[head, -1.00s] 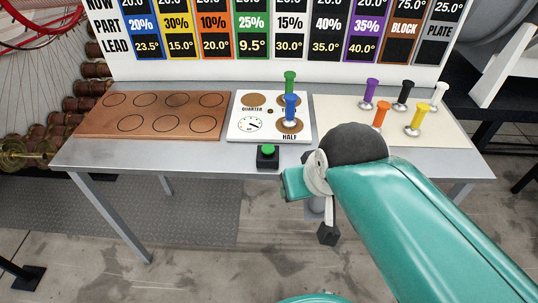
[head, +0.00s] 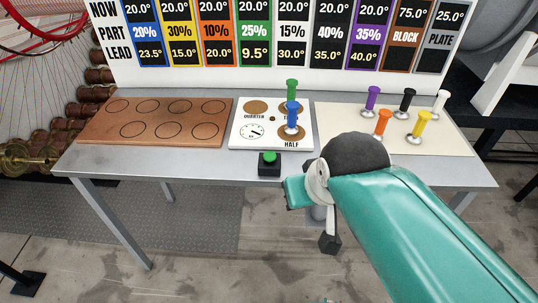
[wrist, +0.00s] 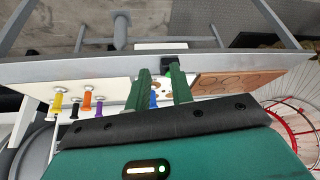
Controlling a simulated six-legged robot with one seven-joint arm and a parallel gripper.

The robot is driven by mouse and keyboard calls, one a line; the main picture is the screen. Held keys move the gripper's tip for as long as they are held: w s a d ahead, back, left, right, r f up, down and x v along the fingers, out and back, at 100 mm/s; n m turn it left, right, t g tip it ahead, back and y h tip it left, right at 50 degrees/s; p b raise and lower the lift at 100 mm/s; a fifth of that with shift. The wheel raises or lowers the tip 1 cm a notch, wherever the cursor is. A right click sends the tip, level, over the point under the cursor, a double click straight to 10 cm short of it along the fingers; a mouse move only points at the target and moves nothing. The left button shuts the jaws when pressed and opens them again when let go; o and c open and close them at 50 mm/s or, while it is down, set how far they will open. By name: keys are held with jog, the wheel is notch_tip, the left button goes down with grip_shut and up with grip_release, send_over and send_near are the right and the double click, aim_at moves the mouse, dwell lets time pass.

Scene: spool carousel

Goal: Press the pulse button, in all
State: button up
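The pulse button is a green cap on a small black box (head: 269,165) at the table's front edge, before the white dial board (head: 272,141). The box shows as a dark block in the wrist view (wrist: 178,70), partly hidden by the right-hand finger. My gripper (wrist: 160,78) has two green fingers set apart with a gap between them, and nothing is held there. The right-hand fingertip appears close to the box; I cannot tell whether it touches. In the head view the fingers are not clearly visible. A blue peg (head: 291,115) and a green peg (head: 292,90) stand on the dial board.
A brown board with circles (head: 155,122) lies left on the grey table (head: 200,165). A cream board (head: 345,119) at right holds several coloured pegs. A lettered panel (head: 270,72) stands behind. Spools (head: 85,89) are at far left. The front left table strip is clear.

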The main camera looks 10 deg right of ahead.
grip_shut()
dwell(1.4)
